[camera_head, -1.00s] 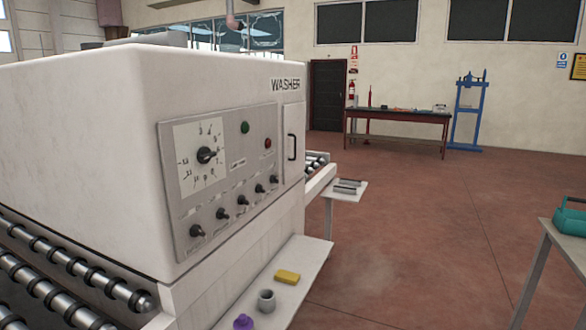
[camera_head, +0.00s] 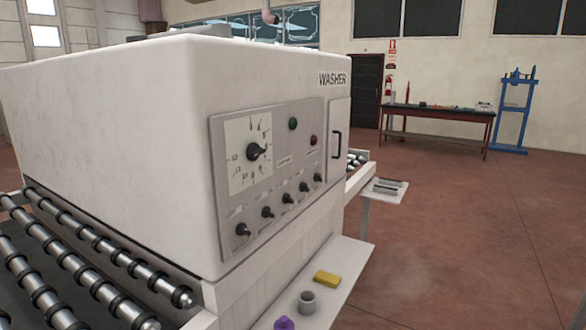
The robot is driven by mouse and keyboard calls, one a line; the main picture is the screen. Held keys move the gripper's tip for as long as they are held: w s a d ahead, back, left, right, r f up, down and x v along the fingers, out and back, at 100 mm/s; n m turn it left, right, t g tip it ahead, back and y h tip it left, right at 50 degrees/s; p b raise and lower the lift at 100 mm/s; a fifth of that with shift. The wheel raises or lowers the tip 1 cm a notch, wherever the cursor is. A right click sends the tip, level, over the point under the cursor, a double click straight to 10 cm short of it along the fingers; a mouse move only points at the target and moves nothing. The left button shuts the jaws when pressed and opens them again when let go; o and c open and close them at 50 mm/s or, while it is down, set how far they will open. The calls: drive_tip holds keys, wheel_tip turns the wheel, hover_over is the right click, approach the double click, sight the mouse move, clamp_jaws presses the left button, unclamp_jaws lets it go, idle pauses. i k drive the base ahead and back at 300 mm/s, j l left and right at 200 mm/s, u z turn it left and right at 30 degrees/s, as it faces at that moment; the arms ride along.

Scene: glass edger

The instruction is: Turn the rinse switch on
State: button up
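The white washer (camera_head: 120,110) fills the left and middle of the view. Its grey control panel (camera_head: 226,178) faces right. The panel has a large black dial (camera_head: 256,151) on a white scale, a green button (camera_head: 293,124) and a red button (camera_head: 313,140). Below them is a slanted row of several small black knob switches, from the lower left one (camera_head: 243,230) to the upper right one (camera_head: 318,177). The small labels are too blurred to read, so I cannot tell which is the rinse switch. My gripper is not in view.
A shelf (camera_head: 350,262) along the washer's front holds a yellow sponge (camera_head: 326,278), a grey cup (camera_head: 306,302) and a purple object (camera_head: 284,323). Roller conveyors (camera_head: 90,250) lie at lower left. A workbench (camera_head: 440,112) stands at the back. The red floor (camera_head: 480,230) on the right is clear.

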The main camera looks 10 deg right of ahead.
sight(287, 199)
drive_tip(key=k+l+u, duration=0.2)
drive_tip(key=l+u, duration=0.35)
drive_tip(key=l, duration=0.15)
drive_tip(key=l+u, duration=0.35)
drive_tip(key=l, duration=0.2)
drive_tip(key=l+u, duration=0.35)
drive_tip(key=l, duration=0.15)
drive_tip(key=i+l+u, duration=0.3)
drive_tip(key=l+u, duration=0.3)
drive_tip(key=i+l+u, duration=0.15)
drive_tip(key=l+u, duration=0.15)
drive_tip(key=l, duration=0.25)
